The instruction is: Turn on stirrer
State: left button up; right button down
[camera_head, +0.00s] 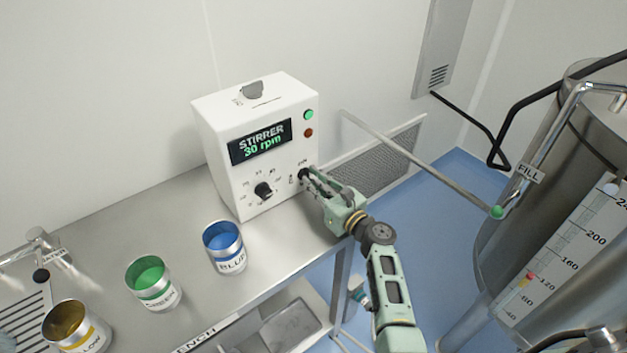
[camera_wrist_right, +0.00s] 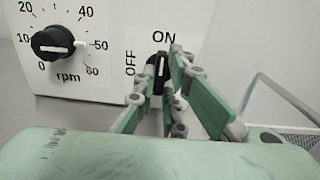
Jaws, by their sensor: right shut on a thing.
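The stirrer box (camera_head: 225,178) is a white unit on the bench, and its display (camera_head: 262,142) reads "STIRRER 30 rpm". Its round green lamp (camera_head: 309,115) looks bright, and a dark red one (camera_head: 308,133) sits below it. The black ON/OFF switch (camera_wrist_right: 157,70) is on the lower right of the front panel, its handle roughly upright towards "ON". My right gripper (camera_head: 307,177) is at this switch. In the wrist view its green fingers (camera_wrist_right: 166,72) are shut on the switch, partly hiding it. My left gripper is not in view.
The black rpm knob (camera_wrist_right: 52,44) is left of the switch. Blue (camera_head: 224,246), green (camera_head: 153,283) and yellow (camera_head: 75,327) cans stand along the bench (camera_head: 185,225). A steel tank (camera_head: 560,215) with a "FILL" pipe stands at the right. Blue floor lies between.

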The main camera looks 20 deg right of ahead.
jog(key=shift+s+f, duration=0.1)
jog(key=shift+f, duration=0.05)
dwell(0.3)
jog(key=c, duration=1.8)
grip_release()
jog(key=v, duration=1.2)
